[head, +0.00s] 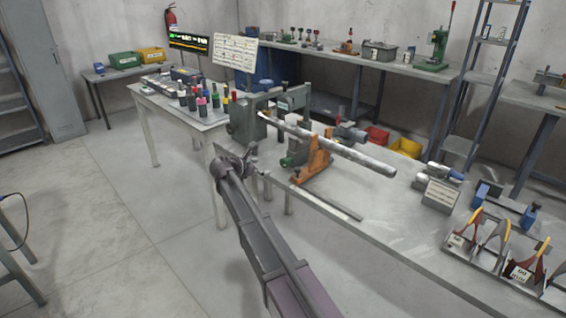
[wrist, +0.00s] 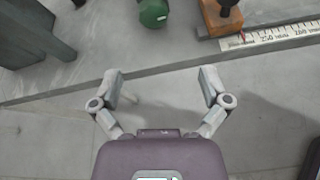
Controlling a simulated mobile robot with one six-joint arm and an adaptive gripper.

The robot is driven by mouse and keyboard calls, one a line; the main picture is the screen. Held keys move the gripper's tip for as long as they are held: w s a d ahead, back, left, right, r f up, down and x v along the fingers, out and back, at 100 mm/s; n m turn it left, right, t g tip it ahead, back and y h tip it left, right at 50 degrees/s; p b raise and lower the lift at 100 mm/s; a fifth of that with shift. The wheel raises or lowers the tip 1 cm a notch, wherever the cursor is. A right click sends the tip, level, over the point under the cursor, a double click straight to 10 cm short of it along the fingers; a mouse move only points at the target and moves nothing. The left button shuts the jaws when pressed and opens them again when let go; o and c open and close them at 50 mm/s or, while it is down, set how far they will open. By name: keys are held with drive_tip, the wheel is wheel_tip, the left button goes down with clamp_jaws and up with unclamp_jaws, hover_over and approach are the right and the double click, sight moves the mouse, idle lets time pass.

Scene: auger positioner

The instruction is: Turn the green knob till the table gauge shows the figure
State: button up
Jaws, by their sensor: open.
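The green knob (wrist: 153,12) is at the top edge of the wrist view, partly cut off, above the bench top. In the head view a green part (head: 292,158) shows at the bench's near edge, beside the orange stand (head: 316,162). A white scale strip (wrist: 275,37) with printed figures lies right of the knob, with a red pointer (wrist: 242,36) by the orange block (wrist: 220,17). The exact reading is too small to tell. My gripper (wrist: 162,82) is open and empty, short of the bench edge, with the knob ahead of its fingers and apart from them.
A long grey bar (head: 335,148) rests across the green-grey machine (head: 250,118) and the orange stand. A grey post (wrist: 45,35) sticks out at the wrist view's upper left. Pliers in racks (head: 490,240) stand at the right.

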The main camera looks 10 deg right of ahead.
sight(282, 164)
drive_tip(key=shift+w+a+r+n, duration=0.25)
drive_tip(key=shift+w+n, duration=0.05)
drive_tip(key=shift+w, duration=0.05)
drive_tip(key=shift+d+f, duration=0.1)
drive_tip(key=b+x, duration=0.4)
drive_tip(key=x, duration=0.7)
drive_tip(key=shift+w+d+b, duration=0.15)
drive_tip(key=shift+w+b, duration=0.1)
drive_tip(key=shift+b, duration=0.05)
drive_tip(key=shift+b+x, duration=0.3)
drive_tip(key=shift+x, duration=0.75)
drive_tip(key=shift+d, duration=0.1)
drive_tip(key=c, duration=1.1)
